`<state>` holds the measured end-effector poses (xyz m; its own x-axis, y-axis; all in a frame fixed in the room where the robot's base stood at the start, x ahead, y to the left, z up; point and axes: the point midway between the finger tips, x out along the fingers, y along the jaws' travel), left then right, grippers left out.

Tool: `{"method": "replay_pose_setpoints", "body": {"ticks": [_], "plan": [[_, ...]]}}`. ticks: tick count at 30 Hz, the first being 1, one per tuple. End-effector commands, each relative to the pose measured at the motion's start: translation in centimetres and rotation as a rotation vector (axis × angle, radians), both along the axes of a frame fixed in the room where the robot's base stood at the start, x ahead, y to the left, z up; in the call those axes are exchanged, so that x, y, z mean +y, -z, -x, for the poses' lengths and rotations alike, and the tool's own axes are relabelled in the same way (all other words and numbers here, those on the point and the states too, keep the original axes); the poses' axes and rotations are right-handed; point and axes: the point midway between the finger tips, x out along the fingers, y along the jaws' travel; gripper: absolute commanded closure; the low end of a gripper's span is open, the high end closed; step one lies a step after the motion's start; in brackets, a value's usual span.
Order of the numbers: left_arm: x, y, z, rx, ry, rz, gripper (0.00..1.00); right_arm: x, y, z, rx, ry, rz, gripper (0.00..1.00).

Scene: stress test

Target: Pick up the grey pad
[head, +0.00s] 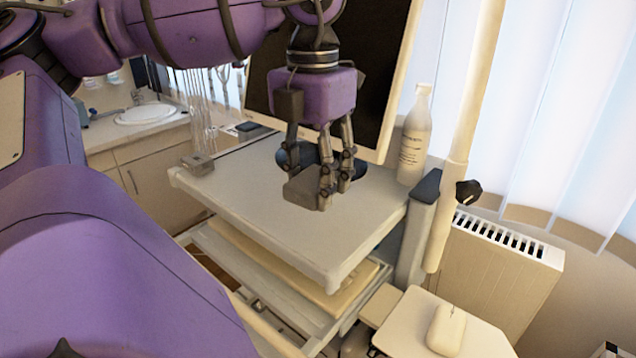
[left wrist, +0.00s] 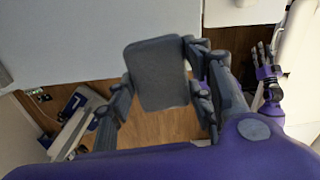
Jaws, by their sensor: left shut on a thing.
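The grey pad (head: 302,190) is a small dark grey block with rounded corners. My left gripper (head: 322,182) points down over the white cart top and is shut on the pad. In the left wrist view the pad (left wrist: 157,73) shows its broad flat face between the fingers, with wooden floor behind it. The pad appears to be held above the cart top (head: 260,215); the size of the gap is hard to tell. A purple hand with grey fingers, apparently my right gripper (left wrist: 264,55), shows at the right of the wrist view; its opening is unclear.
A large monitor (head: 375,70) stands behind the gripper, with a white bottle (head: 414,140) to its right. A small grey block (head: 198,164) sits at the top's left corner. A pale pole (head: 465,130) rises at right. The cart top's front is clear.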

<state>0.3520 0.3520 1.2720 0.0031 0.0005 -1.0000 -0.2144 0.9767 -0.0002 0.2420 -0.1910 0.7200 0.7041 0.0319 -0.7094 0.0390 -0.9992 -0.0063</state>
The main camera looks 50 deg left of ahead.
Motion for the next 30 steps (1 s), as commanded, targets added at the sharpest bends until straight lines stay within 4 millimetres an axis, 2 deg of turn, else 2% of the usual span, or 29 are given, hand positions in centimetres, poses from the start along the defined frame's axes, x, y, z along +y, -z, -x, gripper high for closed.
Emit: {"method": "replay_pose_setpoints", "body": {"ticks": [1, 3, 9, 14, 23, 28, 30], "plan": [[0.2, -1.6, 0.9, -0.016, -0.001, 0.0, 0.7, 0.2, -1.0, -0.7, -0.016, -0.005, -0.001, 0.6], [0.4, -1.0, 1.1, 0.0, -0.001, -0.005, 0.7, 0.1, -0.4, 0.2, 0.004, -0.007, 0.0, 0.6], [0.7, -1.2, 2.0, 0.006, 0.001, -0.003, 0.7, -0.1, -0.2, 0.9, 0.021, -0.005, 0.003, 0.6], [1.0, -1.5, 2.6, 0.001, -0.003, -0.004, 0.7, 0.1, -0.9, 0.2, 0.005, -0.007, 0.0, 0.6], [1.4, -1.9, 3.6, 0.002, 0.003, -0.004, 0.7, 0.4, -0.6, 0.3, 0.007, -0.009, -0.005, 0.6], [1.7, -2.3, 4.5, 0.001, 0.002, 0.0, 0.7, 0.3, -0.6, 0.3, 0.008, -0.006, -0.005, 0.6], [2.1, -2.9, 5.5, 0.0, -0.001, -0.005, 0.7, 0.2, -0.7, 0.2, 0.003, -0.005, -0.003, 0.6]]}}
